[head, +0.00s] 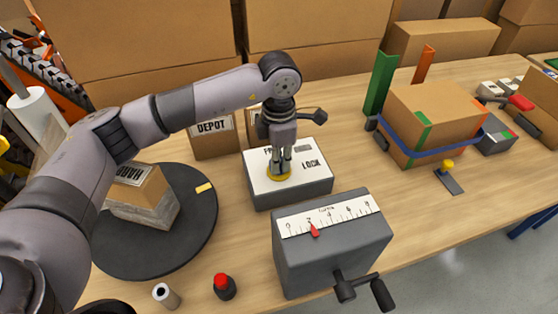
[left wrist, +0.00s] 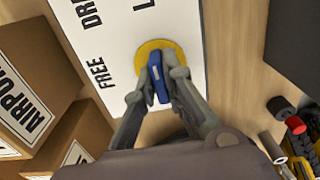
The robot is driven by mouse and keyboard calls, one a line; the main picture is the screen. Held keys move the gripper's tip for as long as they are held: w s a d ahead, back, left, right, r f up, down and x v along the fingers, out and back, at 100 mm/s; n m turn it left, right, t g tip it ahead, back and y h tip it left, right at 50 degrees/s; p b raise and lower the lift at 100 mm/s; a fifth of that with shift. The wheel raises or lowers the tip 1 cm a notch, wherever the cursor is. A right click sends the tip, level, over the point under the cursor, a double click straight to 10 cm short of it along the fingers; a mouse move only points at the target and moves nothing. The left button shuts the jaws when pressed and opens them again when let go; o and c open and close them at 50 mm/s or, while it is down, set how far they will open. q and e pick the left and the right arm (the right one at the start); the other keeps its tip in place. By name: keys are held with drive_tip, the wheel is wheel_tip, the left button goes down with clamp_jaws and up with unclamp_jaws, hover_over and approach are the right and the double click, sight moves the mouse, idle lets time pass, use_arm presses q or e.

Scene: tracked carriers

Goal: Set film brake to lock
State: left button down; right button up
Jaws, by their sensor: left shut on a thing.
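The film brake appears to be the grey box with a white top panel (head: 311,181) in the middle of the table, with LOCK on its right side. The left wrist view shows FREE and partly cut-off labels on the panel (left wrist: 120,42), a yellow disc (left wrist: 143,58) and a blue knob (left wrist: 161,80). The knob stands near upright in that view; which label it points to I cannot tell. My left gripper (head: 281,168) reaches down over the yellow disc, its fingers (left wrist: 163,75) shut on the knob. The head view hides the knob. My right gripper is not in view.
A grey box with a scale, red pointer and crank (head: 335,250) stands close in front. A dark turntable (head: 120,262) with a wrapped carton is at left. A strapped carton (head: 440,110) stands right. Cartons (left wrist: 35,95) stand beside the panel. A red-capped object (head: 224,287) is at front.

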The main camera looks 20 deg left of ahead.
use_arm(q)
drive_tip(key=c, duration=1.7)
unclamp_jaws()
wheel_tip(320, 180, up, 12)
drive_tip(key=shift+r, duration=0.1)
